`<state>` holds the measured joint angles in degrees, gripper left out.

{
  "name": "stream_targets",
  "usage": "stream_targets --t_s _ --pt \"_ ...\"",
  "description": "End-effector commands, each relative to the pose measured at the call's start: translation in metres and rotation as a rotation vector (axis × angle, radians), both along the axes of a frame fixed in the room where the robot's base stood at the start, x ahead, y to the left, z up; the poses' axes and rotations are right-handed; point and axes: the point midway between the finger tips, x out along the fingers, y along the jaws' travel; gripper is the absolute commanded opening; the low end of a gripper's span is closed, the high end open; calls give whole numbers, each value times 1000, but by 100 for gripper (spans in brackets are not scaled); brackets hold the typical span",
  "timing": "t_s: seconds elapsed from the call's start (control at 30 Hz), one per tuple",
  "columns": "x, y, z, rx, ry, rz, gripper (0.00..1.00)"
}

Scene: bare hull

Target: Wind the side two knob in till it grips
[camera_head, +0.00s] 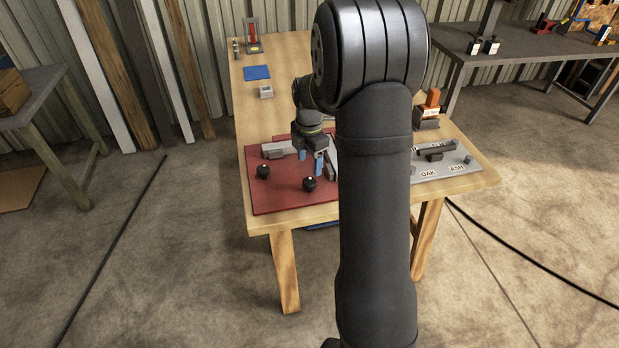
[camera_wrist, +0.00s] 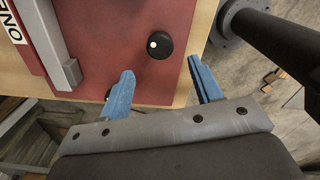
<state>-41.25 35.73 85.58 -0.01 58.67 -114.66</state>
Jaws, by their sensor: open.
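A red board (camera_head: 283,198) lies on the wooden table. It carries two black knobs, a left one (camera_head: 263,172) and a right one (camera_head: 309,184). My gripper (camera_head: 318,164) is above the board, near the right knob, with blue fingers. In the wrist view my gripper (camera_wrist: 160,72) is open and empty. A black knob with a white dot (camera_wrist: 159,44) shows beyond the gap between its fingertips, apart from them. Another dark part is mostly hidden behind the left finger. A label reading ONE (camera_wrist: 14,22) is beside a grey bar (camera_wrist: 48,40). No label for side two is readable.
A grey plate with OAK and ASH labels (camera_head: 447,186) lies right of the board, partly behind my arm. An orange block on a dark stand (camera_head: 431,104) is behind it. A blue mat (camera_head: 257,72) and a small pale block (camera_head: 266,92) are farther back, with bare table around them.

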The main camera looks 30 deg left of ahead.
Motion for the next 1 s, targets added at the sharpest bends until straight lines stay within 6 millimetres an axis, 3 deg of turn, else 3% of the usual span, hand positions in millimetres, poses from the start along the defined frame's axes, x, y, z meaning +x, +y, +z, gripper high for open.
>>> stream_targets --t_s 0.1,0.33,0.77,1.0 --pt "-1 -1 -27 -4 4 0 59" --pt "0 0 -62 -1 2 -1 59" --pt "0 0 -73 0 0 -1 59" --pt "0 0 -73 0 0 -1 16"
